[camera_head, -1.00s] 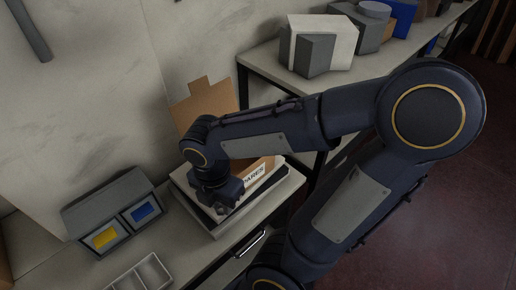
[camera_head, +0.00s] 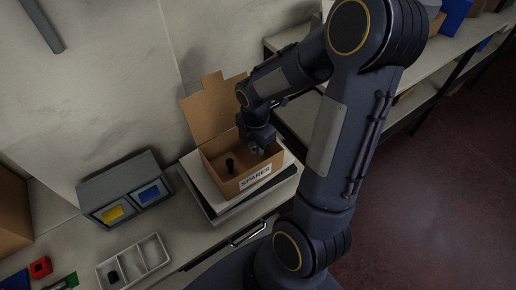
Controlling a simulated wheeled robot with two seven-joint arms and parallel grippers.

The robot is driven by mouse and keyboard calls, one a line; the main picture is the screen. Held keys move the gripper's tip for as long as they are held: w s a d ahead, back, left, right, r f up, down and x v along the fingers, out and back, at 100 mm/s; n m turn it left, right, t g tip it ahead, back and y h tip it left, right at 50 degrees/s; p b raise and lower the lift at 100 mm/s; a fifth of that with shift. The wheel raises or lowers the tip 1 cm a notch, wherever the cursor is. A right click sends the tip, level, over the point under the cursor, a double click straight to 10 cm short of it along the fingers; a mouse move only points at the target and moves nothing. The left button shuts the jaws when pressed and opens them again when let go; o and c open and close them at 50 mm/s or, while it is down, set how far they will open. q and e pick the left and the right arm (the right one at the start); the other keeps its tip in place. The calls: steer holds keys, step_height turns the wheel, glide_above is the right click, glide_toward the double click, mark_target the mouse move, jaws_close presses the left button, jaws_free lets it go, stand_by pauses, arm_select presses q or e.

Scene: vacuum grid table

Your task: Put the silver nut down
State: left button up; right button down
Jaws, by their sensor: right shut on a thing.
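My right gripper (camera_head: 259,149) is above the right part of an open cardboard box (camera_head: 222,185) labelled SPARES. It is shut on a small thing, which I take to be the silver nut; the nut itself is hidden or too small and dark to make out. The box's flap stands up at the back. A small black object (camera_head: 230,165) is inside the box, left of the gripper. My left gripper is not in view.
The box stands on a flat stack (camera_head: 204,200) on the bench. To the left are a grey bin unit (camera_head: 117,184) with yellow and blue fronts and a white compartment tray (camera_head: 153,254) with a dark piece. A red block (camera_head: 40,267) lies at lower left. A shelf is behind my arm.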

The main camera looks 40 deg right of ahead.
steer(key=shift+w+d+f, duration=0.3)
steer(key=shift+d+f, duration=0.15)
steer(key=shift+f, duration=0.2)
steer(key=shift+w+d+f, duration=0.3)
steer(key=shift+d+f, duration=0.1)
steer(key=shift+f, duration=0.2)
steer(key=shift+w+d+f, duration=0.1)
steer(key=shift+d+f, duration=0.05)
steer(key=shift+f, duration=1.6)
steer(key=shift+f, duration=0.2)
steer(key=c, duration=1.2)
jaws_free()
steer(key=shift+c, duration=0.2)
steer(key=shift+r, duration=0.15)
